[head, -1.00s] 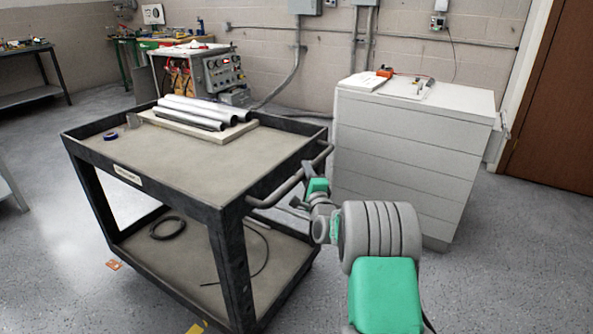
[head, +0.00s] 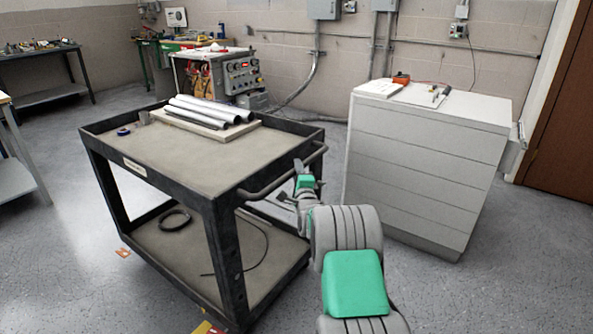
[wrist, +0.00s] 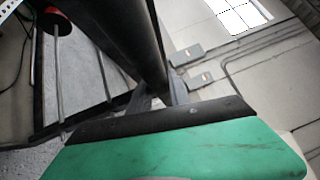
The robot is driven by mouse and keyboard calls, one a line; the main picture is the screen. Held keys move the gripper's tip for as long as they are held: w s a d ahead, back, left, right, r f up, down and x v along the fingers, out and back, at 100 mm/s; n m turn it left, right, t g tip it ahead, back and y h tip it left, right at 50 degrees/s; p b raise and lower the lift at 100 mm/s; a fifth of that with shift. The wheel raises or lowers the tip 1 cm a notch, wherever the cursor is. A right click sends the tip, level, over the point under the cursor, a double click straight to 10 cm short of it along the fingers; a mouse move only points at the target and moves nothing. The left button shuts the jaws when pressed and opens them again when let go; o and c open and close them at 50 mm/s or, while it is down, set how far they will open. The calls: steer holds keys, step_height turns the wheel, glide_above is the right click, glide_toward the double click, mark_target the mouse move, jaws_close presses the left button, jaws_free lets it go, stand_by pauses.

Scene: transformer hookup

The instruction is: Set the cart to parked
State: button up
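The cart (head: 168,160) is a black two-shelf cart with a beige top tray, in the middle left of the head view. Its grey bar handle (head: 262,192) is on the side towards my arm. My gripper (head: 301,172) is at the handle's far part. In the wrist view my gripper (wrist: 158,98) has its two grey fingers on either side of a thick dark bar, the handle (wrist: 125,40), and appears closed on it. The fingertips are partly hidden behind the bar.
Metal pipes (head: 210,108) on a board and a blue tape roll (head: 123,132) lie on the cart top. A black cable coil (head: 174,219) lies on its lower shelf. A white drawer cabinet (head: 425,165) stands to the right, with open floor between. Workbenches stand behind.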

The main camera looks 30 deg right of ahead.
steer(key=o, duration=0.4)
steer(key=shift+s, duration=0.1)
steer(key=v, duration=0.7)
steer(key=shift+s+a+f+p, duration=0.1)
steer(key=shift+s+p, duration=0.15)
steer(key=shift+p, duration=0.15)
